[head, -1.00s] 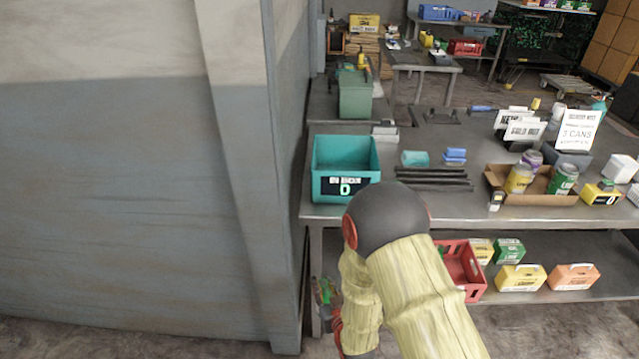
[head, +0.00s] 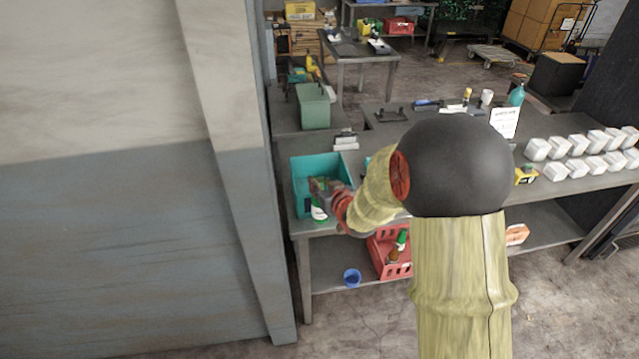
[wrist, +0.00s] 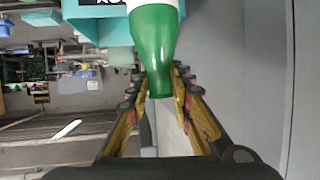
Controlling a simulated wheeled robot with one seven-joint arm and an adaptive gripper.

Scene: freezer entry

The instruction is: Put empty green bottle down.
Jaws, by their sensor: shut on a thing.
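The green bottle (head: 319,211) has a white label and shows at the front of the teal bin (head: 300,176) in the head view. My gripper (head: 322,190) is shut on the bottle, close to the bin's front wall. In the wrist view the bottle (wrist: 155,55) lies at the fingertips of my gripper (wrist: 178,82), with its white part at the top edge. The teal bin (wrist: 82,22) is just beyond it there. I cannot tell whether the bottle touches the bin.
A red crate (head: 381,266) with bottles and a blue cup (head: 352,278) are on the shelf below the tabletop. Several white boxes (head: 557,171) stand on the right. A grey wall post (head: 245,190) rises close on the left. A green box (head: 313,108) stands behind the bin.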

